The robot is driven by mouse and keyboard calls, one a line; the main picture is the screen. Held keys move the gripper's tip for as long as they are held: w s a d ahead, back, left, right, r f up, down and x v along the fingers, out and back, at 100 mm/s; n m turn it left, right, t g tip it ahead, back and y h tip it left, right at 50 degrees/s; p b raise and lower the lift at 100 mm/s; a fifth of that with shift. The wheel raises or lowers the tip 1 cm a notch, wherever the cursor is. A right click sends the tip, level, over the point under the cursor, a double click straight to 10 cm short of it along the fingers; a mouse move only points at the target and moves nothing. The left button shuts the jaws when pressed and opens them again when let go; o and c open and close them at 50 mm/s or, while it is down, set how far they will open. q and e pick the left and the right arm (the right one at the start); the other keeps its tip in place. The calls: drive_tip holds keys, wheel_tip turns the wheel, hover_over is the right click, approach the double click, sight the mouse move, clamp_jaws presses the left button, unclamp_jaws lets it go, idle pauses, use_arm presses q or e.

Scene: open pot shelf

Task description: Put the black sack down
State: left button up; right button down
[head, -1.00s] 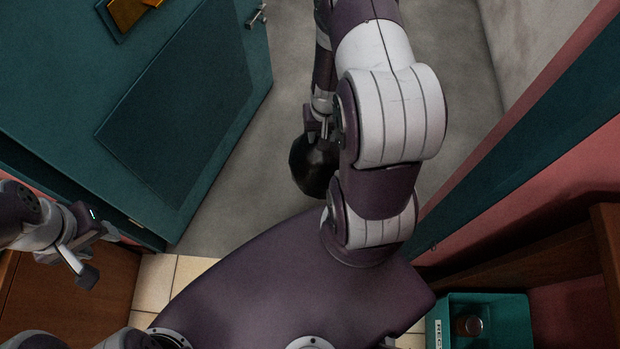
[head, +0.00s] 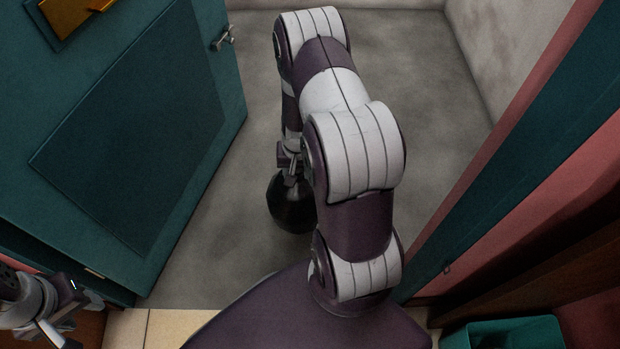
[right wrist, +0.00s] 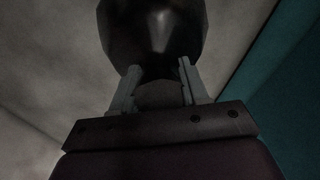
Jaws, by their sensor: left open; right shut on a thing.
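The black sack (head: 292,207) hangs below my right gripper (head: 292,172) in the head view, partly behind my right arm. In the right wrist view the sack (right wrist: 155,35) is round, dark and shiny, and my right gripper (right wrist: 158,88) is shut on its narrow end. The grey floor (head: 390,60) lies beneath and around it. I cannot tell whether the sack touches the floor. My left gripper (head: 62,325) is open and empty at the lower left, apart from the sack.
A teal door (head: 130,130) with a metal handle (head: 223,38) stands open on the left. A teal door frame (head: 540,110) and pink wall are on the right. A teal bin (head: 505,333) sits at the lower right. Grey floor is clear beyond the doorway.

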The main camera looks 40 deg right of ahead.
drive_tip(key=w+f, duration=0.1)
drive_tip(key=w+b, duration=0.1)
drive_tip(key=w, duration=0.1)
drive_tip(key=shift+f, duration=0.4)
wheel_tip(320, 180, down, 4)
drive_tip(key=b, duration=0.3)
drive_tip(key=shift+f, duration=0.1)
drive_tip(key=c, duration=0.6)
unclamp_jaws()
drive_tip(key=shift+s, duration=0.1)
